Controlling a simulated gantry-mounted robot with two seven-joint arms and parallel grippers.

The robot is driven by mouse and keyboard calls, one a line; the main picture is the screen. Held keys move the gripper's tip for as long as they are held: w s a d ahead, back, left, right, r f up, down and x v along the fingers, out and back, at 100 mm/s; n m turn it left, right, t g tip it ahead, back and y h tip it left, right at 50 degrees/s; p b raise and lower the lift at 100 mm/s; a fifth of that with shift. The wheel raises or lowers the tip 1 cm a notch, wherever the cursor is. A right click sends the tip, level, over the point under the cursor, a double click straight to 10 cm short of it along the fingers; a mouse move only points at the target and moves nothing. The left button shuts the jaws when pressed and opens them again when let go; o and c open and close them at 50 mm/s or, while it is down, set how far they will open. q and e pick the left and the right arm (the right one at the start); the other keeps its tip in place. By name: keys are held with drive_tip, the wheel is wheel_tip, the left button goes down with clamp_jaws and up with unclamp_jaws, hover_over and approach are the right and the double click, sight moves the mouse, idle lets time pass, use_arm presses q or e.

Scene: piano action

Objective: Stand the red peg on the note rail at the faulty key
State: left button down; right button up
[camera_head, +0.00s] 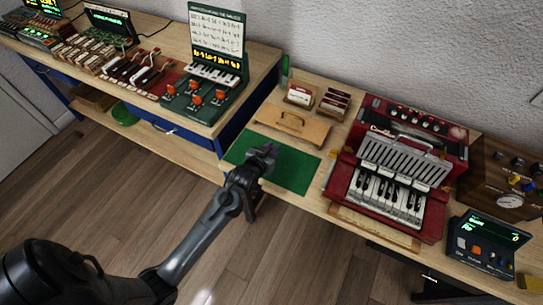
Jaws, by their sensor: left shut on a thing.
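My left gripper (265,153) is above the green mat (292,176) near the bench's front edge. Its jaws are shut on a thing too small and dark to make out. I cannot pick out the red peg for certain. The red keyboard instrument (430,236) stands to the right, with its white and black keys (385,195) bare below a slatted grey cover. A pale wooden strip (375,228) runs along its front and may be the note rail. Which key is faulty does not show. My right gripper is not in view.
A wooden board with a handle (290,127) lies just behind the mat. Small card boxes (300,94) stand behind it. A green device with orange knobs (228,88) stands on the blue bench at left. A small display console (482,242) stands at far right.

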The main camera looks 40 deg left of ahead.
use_arm(q)
drive_tip(key=shift+f+b, duration=0.6)
drive_tip(key=shift+f, duration=1.4)
drive_tip(key=shift+f, duration=0.2)
drive_tip(key=c, duration=1)
unclamp_jaws()
drive_tip(key=shift+c, duration=0.2)
drive_tip(key=shift+r, duration=0.1)
drive_tip(key=shift+r, duration=0.15)
drive_tip(key=p+v, duration=0.2)
drive_tip(key=v, duration=0.9)
drive_tip(key=shift+s+p, duration=0.15)
drive_tip(key=shift+p, duration=0.15)
drive_tip(key=s+d+m+g+h, duration=0.2)
drive_tip(key=s+d+g, duration=0.2)
drive_tip(key=s+d, duration=0.2)
drive_tip(key=shift+s, duration=0.7)
drive_tip(key=shift+o, duration=0.2)
drive_tip(key=s+d+r+m+g, duration=0.1)
drive_tip(key=s+d+g, duration=0.1)
drive_tip(key=s, duration=0.3)
drive_tip(key=s+d+r+m+g+h, duration=0.1)
drive_tip(key=s+d+g, duration=0.1)
drive_tip(key=s, duration=0.4)
drive_tip(key=shift+s+g, duration=0.3)
drive_tip(key=shift+g, duration=0.5)
